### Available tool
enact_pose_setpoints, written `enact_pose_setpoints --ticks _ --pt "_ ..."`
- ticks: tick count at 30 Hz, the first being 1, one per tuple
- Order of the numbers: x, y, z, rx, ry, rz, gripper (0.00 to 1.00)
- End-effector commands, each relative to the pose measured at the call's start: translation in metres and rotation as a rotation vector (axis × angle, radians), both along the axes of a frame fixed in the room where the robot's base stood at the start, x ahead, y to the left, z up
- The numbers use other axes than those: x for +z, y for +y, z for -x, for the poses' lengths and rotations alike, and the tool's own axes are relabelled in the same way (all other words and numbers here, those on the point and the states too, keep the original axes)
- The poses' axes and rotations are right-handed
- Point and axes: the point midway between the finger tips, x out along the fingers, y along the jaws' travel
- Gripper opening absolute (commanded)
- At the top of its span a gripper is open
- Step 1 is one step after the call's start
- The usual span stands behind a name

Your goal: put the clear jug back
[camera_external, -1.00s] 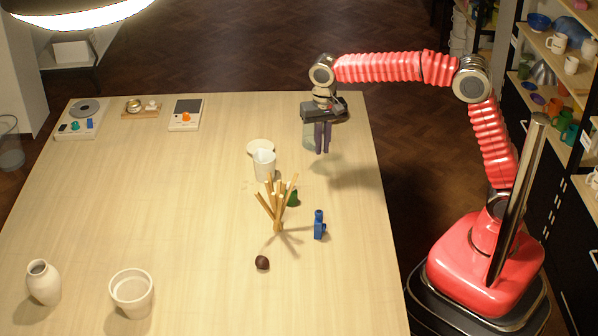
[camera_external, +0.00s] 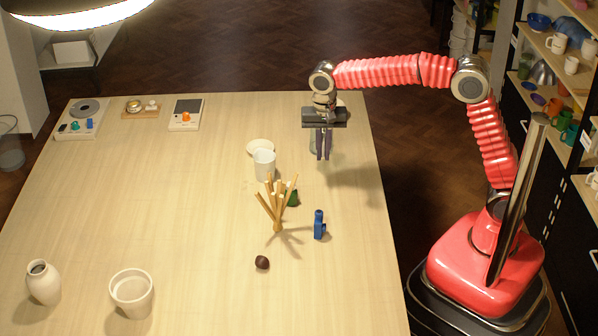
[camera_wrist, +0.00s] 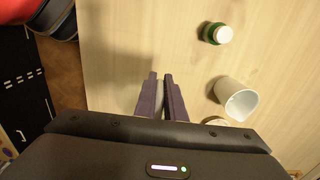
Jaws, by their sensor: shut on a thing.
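My gripper (camera_external: 323,157) hangs over the far right part of the table, fingers pointing down. It is shut on the clear jug (camera_external: 313,144), a faint see-through grey-green shape. The jug shows just left of the fingers in the external view; the rest is hidden behind my gripper. In the wrist view my gripper (camera_wrist: 160,77) has its fingers close together, and a pale patch beside them may be the jug. The jug appears held above the table, but its exact tilt and height cannot be told.
Sticks (camera_external: 277,212), a green bottle (camera_external: 292,198), a blue object (camera_external: 319,226) and a dark lump (camera_external: 262,262) are nearer. The table's left middle is clear.

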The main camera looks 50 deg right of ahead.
Motion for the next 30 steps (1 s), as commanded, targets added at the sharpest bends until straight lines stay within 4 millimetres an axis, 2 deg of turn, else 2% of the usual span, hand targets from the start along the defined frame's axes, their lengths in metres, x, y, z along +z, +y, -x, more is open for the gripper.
enact_pose_setpoints --ticks 3,6,20,30 --pt "-0.020 0.000 0.000 0.000 0.001 0.001 0.00" --pt "-0.032 0.000 0.000 0.000 0.001 0.001 0.00" --pt "-0.041 0.000 0.000 0.001 -0.001 -0.001 0.00" --pt "-0.075 0.000 0.000 0.001 0.000 0.000 0.00"
